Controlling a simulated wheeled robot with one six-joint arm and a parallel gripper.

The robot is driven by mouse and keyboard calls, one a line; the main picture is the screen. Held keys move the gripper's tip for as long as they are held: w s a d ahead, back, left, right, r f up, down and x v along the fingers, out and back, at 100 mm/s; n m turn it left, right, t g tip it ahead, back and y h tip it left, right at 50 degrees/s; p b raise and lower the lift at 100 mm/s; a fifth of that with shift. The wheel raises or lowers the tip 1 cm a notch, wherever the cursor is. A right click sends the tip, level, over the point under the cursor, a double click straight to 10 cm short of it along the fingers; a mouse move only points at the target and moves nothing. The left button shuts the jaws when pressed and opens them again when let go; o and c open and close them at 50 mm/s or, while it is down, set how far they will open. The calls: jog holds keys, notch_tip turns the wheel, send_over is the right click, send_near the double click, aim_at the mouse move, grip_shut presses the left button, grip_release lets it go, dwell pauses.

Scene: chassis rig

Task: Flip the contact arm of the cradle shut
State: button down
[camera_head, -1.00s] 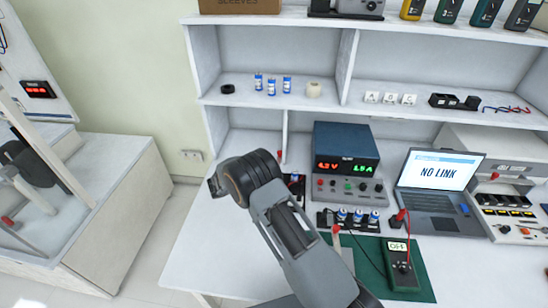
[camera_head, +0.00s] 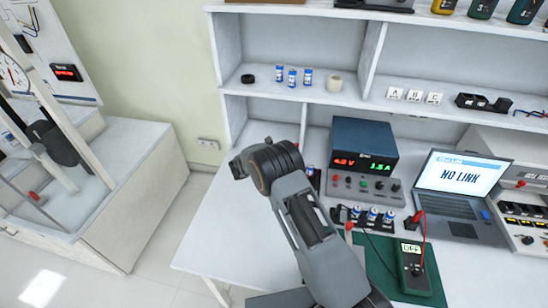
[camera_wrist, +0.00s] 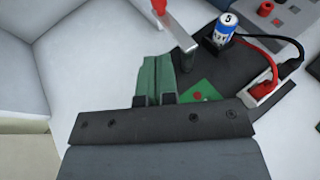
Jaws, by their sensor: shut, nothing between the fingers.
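In the wrist view the contact arm (camera_wrist: 178,32) is a grey metal bar with a red knob, beside the cradle (camera_wrist: 235,62) and a blue cell. My gripper (camera_wrist: 155,60) has its two green fingers shut together and empty. The fingertips are close to the contact arm on its left; I cannot tell whether they touch. My arm hides the gripper in the head view.
A multimeter (camera_head: 413,266) on a green mat (camera_head: 375,262) has red and black leads running to the cradle. The power supply (camera_head: 363,160) stands behind, and a laptop (camera_head: 458,193) reading NO LINK is at right. The bench's left part is clear.

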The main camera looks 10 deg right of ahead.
jog(key=r+b+x, duration=0.1)
jog(key=x, duration=0.9)
jog(key=shift+w+d, duration=0.25)
jog(key=shift+d, duration=0.15)
jog(key=shift+d+f+b, duration=0.1)
jog(key=shift+f+b, duration=0.05)
jog(key=shift+b, duration=0.4)
jog(key=shift+b, duration=0.4)
